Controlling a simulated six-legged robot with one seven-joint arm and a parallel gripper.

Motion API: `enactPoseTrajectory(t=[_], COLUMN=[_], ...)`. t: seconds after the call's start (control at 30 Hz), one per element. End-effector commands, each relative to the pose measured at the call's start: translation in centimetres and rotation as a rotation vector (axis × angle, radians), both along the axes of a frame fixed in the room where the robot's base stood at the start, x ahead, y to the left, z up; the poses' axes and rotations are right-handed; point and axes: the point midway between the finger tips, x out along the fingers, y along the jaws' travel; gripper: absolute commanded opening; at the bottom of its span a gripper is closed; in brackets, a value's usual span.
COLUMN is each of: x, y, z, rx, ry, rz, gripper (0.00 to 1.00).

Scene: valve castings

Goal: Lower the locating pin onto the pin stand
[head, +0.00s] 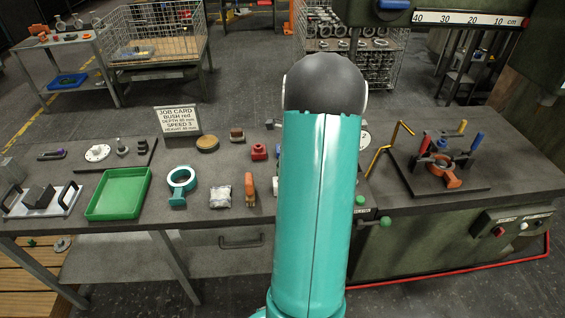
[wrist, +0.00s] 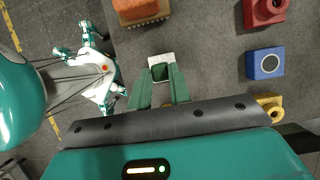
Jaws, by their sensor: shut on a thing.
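In the wrist view, my gripper (wrist: 161,79) points down over the dark bench top with its two green fingers close together. It is shut on the locating pin (wrist: 159,73), of which only a small grey part shows between the fingertips. A pale block, which looks like the pin stand (wrist: 161,60), lies right under and just beyond the fingertips. I cannot tell whether the pin touches it. In the head view my arm hides the gripper and the pin; a small pale block (head: 275,187) shows at its left edge.
In the wrist view, an orange part (wrist: 140,12) lies ahead, with a red block (wrist: 265,10), a blue block (wrist: 265,63) and a yellow part (wrist: 269,106) to the right. In the head view, a green tray (head: 119,211) and a teal ring (head: 181,180) stand left.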

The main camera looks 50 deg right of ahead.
Motion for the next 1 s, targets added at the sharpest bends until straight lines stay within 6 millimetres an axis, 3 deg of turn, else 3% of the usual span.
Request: enactPoseTrajectory(t=[0.97, 1.0], x=[0.0, 0.0], y=[0.0, 0.0], z=[-3.1, -3.2], rx=[-0.001, -0.001], ry=[0.000, 0.000], rz=[0.000, 0.000], gripper=[0.00, 0.21])
